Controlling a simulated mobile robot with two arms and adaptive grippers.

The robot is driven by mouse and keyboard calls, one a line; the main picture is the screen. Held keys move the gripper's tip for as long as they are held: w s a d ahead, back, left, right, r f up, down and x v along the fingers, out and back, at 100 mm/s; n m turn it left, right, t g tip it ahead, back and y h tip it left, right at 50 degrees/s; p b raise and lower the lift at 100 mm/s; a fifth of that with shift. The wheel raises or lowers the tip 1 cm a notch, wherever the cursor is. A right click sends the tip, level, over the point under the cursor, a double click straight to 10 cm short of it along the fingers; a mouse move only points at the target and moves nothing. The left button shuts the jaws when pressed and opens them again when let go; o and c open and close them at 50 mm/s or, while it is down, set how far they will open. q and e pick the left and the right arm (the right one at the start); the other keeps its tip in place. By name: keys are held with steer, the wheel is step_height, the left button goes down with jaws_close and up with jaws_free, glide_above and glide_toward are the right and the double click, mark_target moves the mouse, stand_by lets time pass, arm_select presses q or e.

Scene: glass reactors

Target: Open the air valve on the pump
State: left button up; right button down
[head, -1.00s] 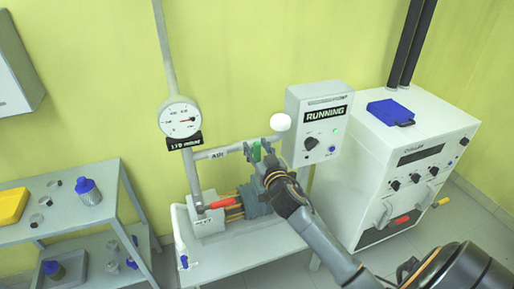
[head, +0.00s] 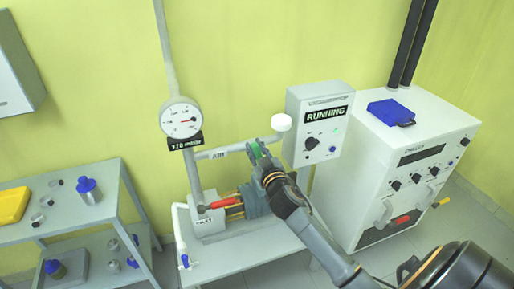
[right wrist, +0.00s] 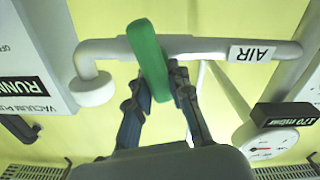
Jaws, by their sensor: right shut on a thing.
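The air valve's green handle (head: 256,150) sits on the grey pipe labelled AIR (head: 222,153), above the pump (head: 252,198). In the right wrist view the green handle (right wrist: 149,60) lies across the AIR pipe (right wrist: 207,46), slightly tilted. My right gripper (head: 258,157) is at the handle; in the right wrist view its two fingers (right wrist: 160,92) stand one on each side of the handle's lower part. It is shut on the handle. The fingers partly hide the handle in the head view. My left gripper is not in view.
A pressure gauge (head: 180,118) stands left of the valve. A control box (head: 315,122) reading RUNNING is on the right, near the pipe's white cap (head: 281,122). A red lever (head: 221,204) is below left. A chiller (head: 405,165) stands farther right.

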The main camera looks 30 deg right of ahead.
steer(key=n, duration=0.4)
steer(key=a+n, duration=0.1)
steer(key=n, duration=0.1)
steer(key=shift+w+f+n, duration=0.1)
steer(key=shift+f+n, duration=0.2)
steer(key=shift+f, duration=0.1)
steer(key=shift+a+f+n, duration=0.1)
steer(key=shift+f+n, duration=0.1)
steer(key=shift+n, duration=0.95)
steer(key=shift+a+f+n, duration=0.1)
steer(key=shift+f+n, duration=0.1)
steer(key=shift+n, duration=1)
steer(key=shift+a+f+n, duration=0.1)
steer(key=shift+f+n, duration=0.1)
steer(key=shift+n, duration=0.95)
steer(key=c, duration=1.2)
jaws_free()
